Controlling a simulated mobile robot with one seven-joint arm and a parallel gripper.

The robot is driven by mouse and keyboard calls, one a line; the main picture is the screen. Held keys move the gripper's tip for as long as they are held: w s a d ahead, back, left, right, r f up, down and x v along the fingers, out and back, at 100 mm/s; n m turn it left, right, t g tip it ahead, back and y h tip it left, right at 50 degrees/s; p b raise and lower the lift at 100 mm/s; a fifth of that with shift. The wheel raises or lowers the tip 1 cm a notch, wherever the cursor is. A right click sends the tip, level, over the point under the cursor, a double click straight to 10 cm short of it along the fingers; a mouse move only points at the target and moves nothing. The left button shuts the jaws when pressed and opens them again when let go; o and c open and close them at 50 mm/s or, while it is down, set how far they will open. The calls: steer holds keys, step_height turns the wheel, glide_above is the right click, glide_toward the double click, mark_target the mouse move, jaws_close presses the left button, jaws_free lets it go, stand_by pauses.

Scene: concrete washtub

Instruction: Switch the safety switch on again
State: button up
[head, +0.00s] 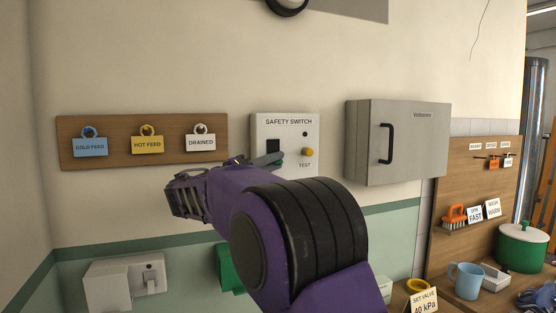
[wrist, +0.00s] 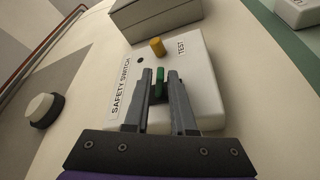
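The safety switch (head: 293,130) is a white box on the wall, labelled SAFETY SWITCH, with a dark square and a yellow TEST button (head: 308,152). In the wrist view the switch box (wrist: 203,95) is ahead, with the yellow button (wrist: 157,47) beyond the fingertips. A green lever (wrist: 160,78) stands out from it. My gripper (wrist: 160,74) has one finger on each side of the lever, with narrow gaps visible, so it looks open. In the head view my gripper (head: 268,161) is at the box's lower left, and my arm hides part of the box's lower edge.
A wooden board (head: 108,159) with COLD FEED, HOT FEED and DRAINED tags hangs left of the switch. A grey cabinet (head: 420,145) with a black handle juts out on the right. A white socket box (head: 105,287) is below left.

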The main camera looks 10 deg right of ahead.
steer(key=shift+x, duration=0.85)
steer(key=shift+c, duration=0.3)
jaws_close()
